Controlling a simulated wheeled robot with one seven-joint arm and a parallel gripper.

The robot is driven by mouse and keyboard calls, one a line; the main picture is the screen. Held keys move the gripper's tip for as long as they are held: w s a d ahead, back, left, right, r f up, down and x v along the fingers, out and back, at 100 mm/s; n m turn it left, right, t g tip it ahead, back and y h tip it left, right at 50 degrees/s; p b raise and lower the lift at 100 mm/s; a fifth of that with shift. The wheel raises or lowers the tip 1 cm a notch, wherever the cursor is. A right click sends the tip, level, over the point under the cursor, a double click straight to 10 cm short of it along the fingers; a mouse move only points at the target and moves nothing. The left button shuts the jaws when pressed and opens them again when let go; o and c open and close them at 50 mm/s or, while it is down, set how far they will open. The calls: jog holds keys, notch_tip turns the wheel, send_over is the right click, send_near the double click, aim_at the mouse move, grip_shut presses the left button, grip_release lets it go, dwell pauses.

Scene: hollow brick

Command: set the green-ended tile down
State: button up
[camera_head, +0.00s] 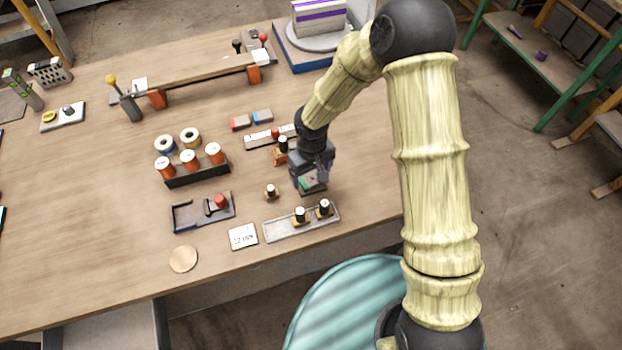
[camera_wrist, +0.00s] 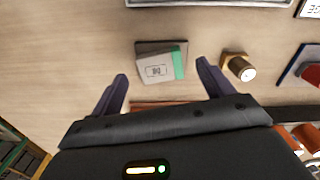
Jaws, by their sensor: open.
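The green-ended tile (camera_wrist: 155,67) is pale grey with a small dark printed mark and a green band along its right end in the wrist view. A darker grey edge shows behind it; I cannot tell whether this is a support or shadow. In the head view the tile (camera_head: 314,184) shows under my gripper, partly hidden by it. My gripper (camera_head: 311,181) is open above the right front of the table. In the wrist view its two dark fingers (camera_wrist: 163,72) stand apart to either side of the tile, with gaps on both sides.
A brass peg with a white top (camera_head: 270,192) stands left of my gripper and close to the right finger in the wrist view (camera_wrist: 240,66). A grey tray with two pegs (camera_head: 282,229) lies in front. The table's right side is bare.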

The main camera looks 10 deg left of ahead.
aim_at(312, 180)
jog(key=shift+f, duration=1.25)
jog(key=shift+c, duration=0.2)
jog(key=c, duration=1.1)
jog(key=shift+c, duration=0.2)
notch_tip(312, 180, up, 10)
jog(key=shift+d, duration=0.1)
